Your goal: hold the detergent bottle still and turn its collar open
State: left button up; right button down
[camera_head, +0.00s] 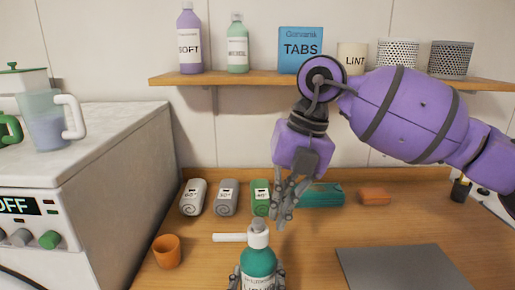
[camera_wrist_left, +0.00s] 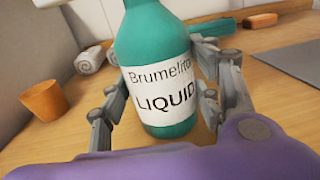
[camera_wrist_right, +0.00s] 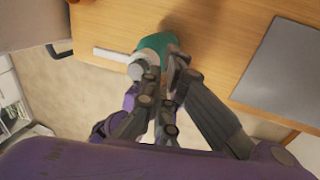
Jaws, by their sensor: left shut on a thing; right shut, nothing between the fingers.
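The teal detergent bottle (camera_head: 259,262) with a white "LIQUID" label stands upright on the wooden counter at the bottom middle of the head view. Its white collar (camera_head: 258,238) has a long spout pointing left. My left gripper (camera_head: 257,281) is shut on the bottle's body, with one finger on each side of the label in the left wrist view (camera_wrist_left: 162,85). My right gripper (camera_head: 281,219) is shut and empty, its fingertips pointing down close to the collar at its upper right. Whether they touch it I cannot tell. The bottle also shows beyond the right fingers in the right wrist view (camera_wrist_right: 152,44).
An orange cup (camera_head: 167,251) stands left of the bottle. Several rolled towels (camera_head: 226,198), a teal case (camera_head: 322,195) and an orange block (camera_head: 375,196) lie behind. A grey mat (camera_head: 400,268) lies at right. A washing machine (camera_head: 85,185) borders the left; a shelf (camera_head: 235,77) hangs above.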

pick_arm(q)
jog(key=shift+f, duration=0.1)
pick_arm(e)
jog(key=v, duration=0.3)
jog(key=shift+a+r, duration=0.2)
jog(key=shift+a, duration=0.15)
pick_arm(q)
jog(key=o, duration=1.8)
jog(key=shift+o, duration=0.2)
